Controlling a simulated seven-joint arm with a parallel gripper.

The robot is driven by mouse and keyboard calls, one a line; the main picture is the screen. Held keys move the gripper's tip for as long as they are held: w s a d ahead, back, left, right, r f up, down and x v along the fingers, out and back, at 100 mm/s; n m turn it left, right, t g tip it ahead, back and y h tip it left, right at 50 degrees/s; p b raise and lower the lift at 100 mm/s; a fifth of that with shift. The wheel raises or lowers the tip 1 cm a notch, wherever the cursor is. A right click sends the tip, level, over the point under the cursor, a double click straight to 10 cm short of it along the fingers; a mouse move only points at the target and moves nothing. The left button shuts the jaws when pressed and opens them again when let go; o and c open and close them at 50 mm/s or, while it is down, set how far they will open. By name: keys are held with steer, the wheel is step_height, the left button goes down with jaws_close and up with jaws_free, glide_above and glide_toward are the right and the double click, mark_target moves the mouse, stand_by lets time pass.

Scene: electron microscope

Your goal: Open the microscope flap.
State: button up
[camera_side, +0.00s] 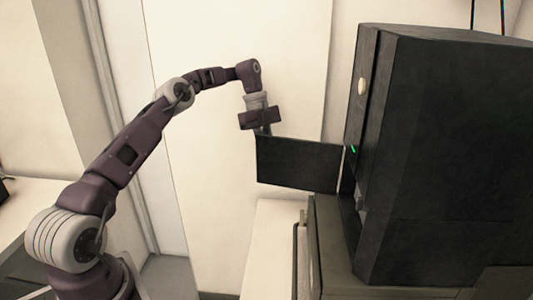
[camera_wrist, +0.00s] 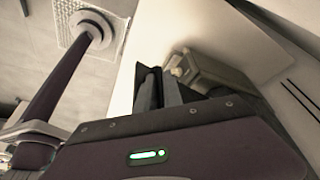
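The microscope (camera_side: 450,160) is a tall black box at the right of the side view. Its flap (camera_side: 298,164), a flat dark panel, stands swung out to the left from the microscope's front. My gripper (camera_side: 264,130) points down at the flap's free upper left corner, and its fingertips touch or nearly touch the top edge. In the wrist view the grey fingers (camera_wrist: 160,90) rise from the dark gripper body beside a thin dark shape. I cannot tell whether that shape is the flap, or whether the fingers are closed on it.
The microscope stands on a grey base cabinet (camera_side: 325,250) with a rail at its left side. A pale wall (camera_side: 240,60) is behind. The space left of the flap is clear apart from my arm. A green light (camera_side: 353,149) shows on the microscope front.

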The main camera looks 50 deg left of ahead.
steer(key=o, duration=0.4)
steer(key=shift+w+d, duration=0.15)
steer(key=shift+d, duration=0.2)
steer(key=shift+a, duration=0.1)
